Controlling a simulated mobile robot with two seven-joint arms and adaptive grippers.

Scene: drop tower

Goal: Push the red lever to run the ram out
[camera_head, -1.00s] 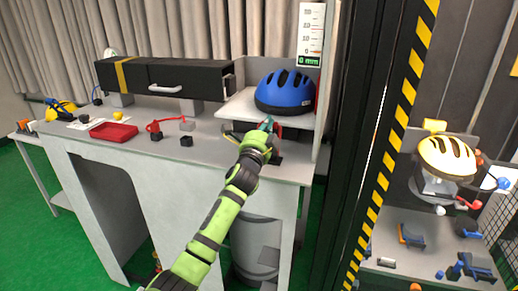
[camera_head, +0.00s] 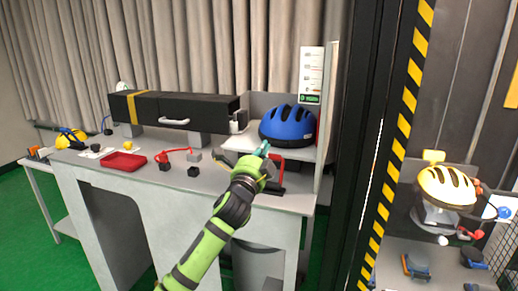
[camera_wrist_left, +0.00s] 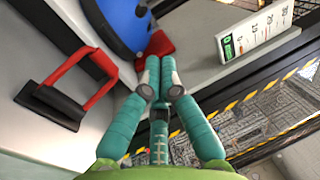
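The red lever (camera_head: 279,172) is a red handle on a black base, at the bench's right end below the blue helmet (camera_head: 288,124). In the left wrist view the red lever (camera_wrist_left: 88,88) lies left of my fingers. My left gripper (camera_head: 265,149) is shut and looks empty, close beside the lever; its fingertips (camera_wrist_left: 159,82) are together in the wrist view. I cannot tell whether it touches the lever. The ram's silvery end (camera_head: 237,124) shows at the right end of the black box (camera_head: 185,108), left of the helmet. My right gripper is not in view.
A red tray (camera_head: 124,162), small black blocks and a red cable lie on the grey bench to the left. A white scale panel (camera_head: 311,72) with a green display stands behind the helmet. A yellow-black striped post (camera_head: 398,125) bounds the right side.

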